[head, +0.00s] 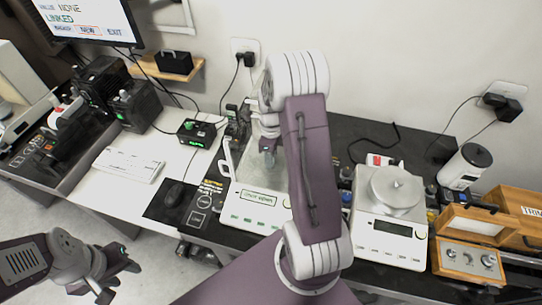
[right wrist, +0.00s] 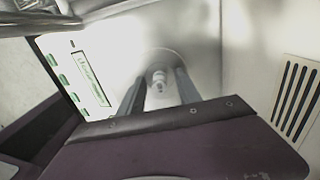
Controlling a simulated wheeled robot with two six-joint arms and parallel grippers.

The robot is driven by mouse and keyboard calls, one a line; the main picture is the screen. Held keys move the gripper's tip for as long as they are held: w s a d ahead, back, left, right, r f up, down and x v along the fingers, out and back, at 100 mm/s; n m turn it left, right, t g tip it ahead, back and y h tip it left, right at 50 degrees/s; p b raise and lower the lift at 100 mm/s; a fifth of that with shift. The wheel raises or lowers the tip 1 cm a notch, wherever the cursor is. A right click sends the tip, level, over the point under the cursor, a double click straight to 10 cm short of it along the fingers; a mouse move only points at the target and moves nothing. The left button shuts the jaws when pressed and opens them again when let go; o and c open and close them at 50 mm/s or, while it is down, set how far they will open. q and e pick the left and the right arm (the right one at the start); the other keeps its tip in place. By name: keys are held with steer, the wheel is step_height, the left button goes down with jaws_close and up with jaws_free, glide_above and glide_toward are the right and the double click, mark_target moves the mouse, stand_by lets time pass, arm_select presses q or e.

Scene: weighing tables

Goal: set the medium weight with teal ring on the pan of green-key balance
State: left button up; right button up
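The green-key balance (head: 258,213) is a white unit with green keys and a glass draft shield, at the centre of the head view. My right gripper (head: 268,152) points down into its chamber, partly hidden by my arm. In the right wrist view its two fingers (right wrist: 159,88) stand apart on either side of a small silvery weight (right wrist: 159,78), with visible gaps. The weight appears upright on the round pan (right wrist: 167,57). Its teal ring cannot be made out there. My left gripper (head: 118,272) is open and empty at the lower left, over the floor.
A second balance (head: 388,228) with an open round pan stands at the right. A wooden weight box (head: 485,228) is beside it. The chamber walls are close around the right gripper.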

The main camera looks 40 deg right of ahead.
steer(key=shift+r, duration=0.2)
step_height(320, 180, up, 12)
steer(key=shift+p, duration=0.4)
